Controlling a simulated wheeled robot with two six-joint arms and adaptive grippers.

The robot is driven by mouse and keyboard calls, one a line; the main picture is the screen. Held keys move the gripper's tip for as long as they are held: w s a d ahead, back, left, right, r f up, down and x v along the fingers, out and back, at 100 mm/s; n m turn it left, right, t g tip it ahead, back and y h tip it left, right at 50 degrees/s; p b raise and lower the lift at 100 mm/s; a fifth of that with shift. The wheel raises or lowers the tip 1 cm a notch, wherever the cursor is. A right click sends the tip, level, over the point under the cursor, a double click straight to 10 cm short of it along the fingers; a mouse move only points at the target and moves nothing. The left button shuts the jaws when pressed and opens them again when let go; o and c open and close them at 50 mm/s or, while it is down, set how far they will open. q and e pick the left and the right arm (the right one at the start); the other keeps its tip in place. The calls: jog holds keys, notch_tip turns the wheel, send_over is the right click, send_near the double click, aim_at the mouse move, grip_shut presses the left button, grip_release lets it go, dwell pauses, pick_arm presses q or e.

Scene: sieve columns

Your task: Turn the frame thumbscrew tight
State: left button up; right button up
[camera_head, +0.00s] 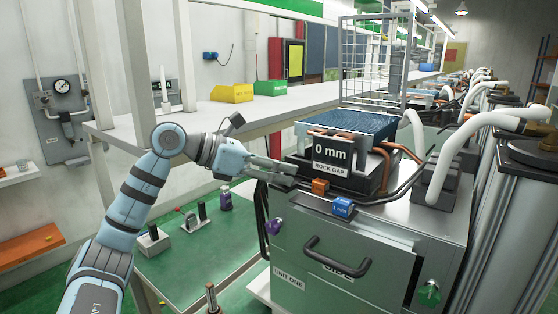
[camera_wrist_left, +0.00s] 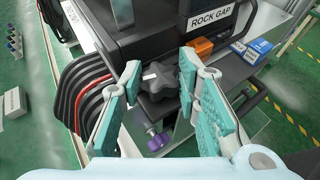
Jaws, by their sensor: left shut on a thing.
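The frame thumbscrew (camera_wrist_left: 158,78) is a black star-shaped knob with a light mark on it, seen in the wrist view at the front of the dark frame. My left gripper (camera_wrist_left: 159,75) has its two teal fingers on either side of the knob, shut on it. In the head view my left gripper (camera_head: 272,168) reaches the left side of the frame (camera_head: 335,172), and the knob is hidden there. A "ROCK GAP" sign reading "0 mm" (camera_head: 331,152) stands on the frame. My right gripper is not in view.
An orange block (camera_head: 320,186) and a blue block (camera_head: 343,207) sit on the cabinet ledge close by. A purple knob (camera_wrist_left: 157,142) shows below the gripper. Black and red cables (camera_wrist_left: 75,100) run at the left. A drawer handle (camera_head: 337,264) sticks out in front.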

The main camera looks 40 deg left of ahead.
pick_arm(q)
jog(key=m+g+h+p, duration=0.1)
jog(key=m+p, duration=0.1)
jog(key=p, duration=0.1)
jog(key=m+g+h+p, duration=0.1)
jog(key=g+h+p, duration=0.1)
jog(key=p, duration=0.2)
jog(key=r+m+g+h+p, duration=0.1)
jog(key=m+p, duration=0.1)
jog(key=p, duration=0.1)
jog(key=shift+w+a+m+g+h, duration=0.2)
jog(key=shift+w+m+g+h, duration=0.1)
jog(key=shift+g, duration=0.1)
jog(key=shift+f+m+g+h+p, duration=0.3)
jog(key=shift+m+g+h+p, duration=0.2)
jog(key=shift+m+g, duration=0.55)
jog(key=shift+f+g, duration=0.1)
jog(key=shift+g, duration=0.15)
jog(key=o, duration=1.2)
jog(key=shift+c, duration=0.2)
jog(key=shift+a+f, duration=0.1)
jog(key=shift+f, duration=0.05)
